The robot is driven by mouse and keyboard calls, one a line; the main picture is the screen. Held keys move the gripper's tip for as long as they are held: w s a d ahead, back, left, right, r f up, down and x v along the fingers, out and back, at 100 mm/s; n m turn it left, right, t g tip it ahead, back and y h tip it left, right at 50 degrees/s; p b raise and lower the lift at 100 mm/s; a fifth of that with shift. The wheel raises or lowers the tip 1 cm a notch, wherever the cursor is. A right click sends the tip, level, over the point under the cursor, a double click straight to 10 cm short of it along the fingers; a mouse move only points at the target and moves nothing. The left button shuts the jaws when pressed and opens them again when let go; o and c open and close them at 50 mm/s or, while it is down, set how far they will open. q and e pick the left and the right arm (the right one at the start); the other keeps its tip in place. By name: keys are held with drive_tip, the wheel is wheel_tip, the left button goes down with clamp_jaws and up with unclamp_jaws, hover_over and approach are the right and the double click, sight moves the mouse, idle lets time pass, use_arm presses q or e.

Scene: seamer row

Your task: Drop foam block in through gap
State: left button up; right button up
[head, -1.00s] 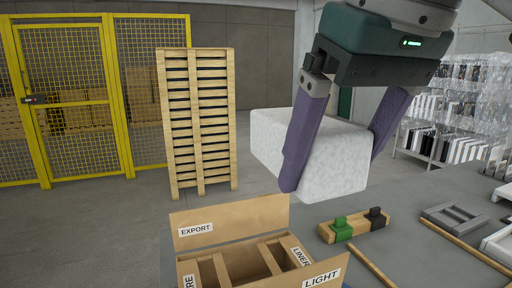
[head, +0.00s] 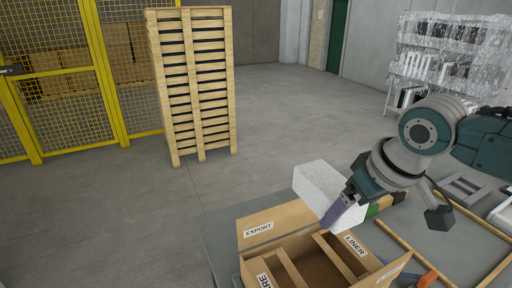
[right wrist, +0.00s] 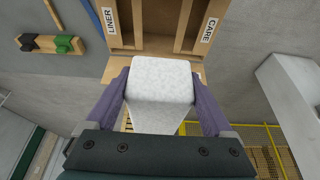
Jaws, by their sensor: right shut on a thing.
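The white speckled foam block (head: 318,185) is held by my right gripper (head: 338,208), whose purple fingers press on its two sides. In the right wrist view the block (right wrist: 160,85) sits between both fingers. The open cardboard carton (head: 268,220) stands at the bottom of the head view, with slats and gaps inside and EXPORT and LINER labels. The block shows beside the EXPORT flap, at the carton's far right; its height over the rim is unclear. In the right wrist view the carton (right wrist: 155,40) lies just past the block. My left gripper is out of view.
A wooden block with a green clamp (head: 373,210) is partly hidden behind my right arm, on the grey table (head: 225,240). A tall pallet stack (head: 195,90) and yellow mesh fence (head: 60,100) stand behind. A wrapped rack (head: 445,60) stands at the back right.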

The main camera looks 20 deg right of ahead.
drive_tip(key=shift+s+d+f, duration=0.15)
drive_tip(key=shift+d+f, duration=0.15)
drive_tip(key=shift+s+r+p, duration=0.1)
drive_tip(key=shift+r+p, duration=0.05)
drive_tip(key=shift+p, duration=0.3)
wheel_tip(320, 180, down, 7)
drive_tip(key=b, duration=0.5)
drive_tip(key=shift+r, duration=0.1)
drive_tip(key=o, duration=1.1)
drive_tip(key=shift+c, duration=0.2)
drive_tip(key=shift+r, duration=0.1)
drive_tip(key=p+v, duration=0.1)
drive_tip(key=v, duration=0.8)
drive_tip(key=shift+s+r+p, duration=0.2)
drive_tip(key=shift+r+p, duration=0.15)
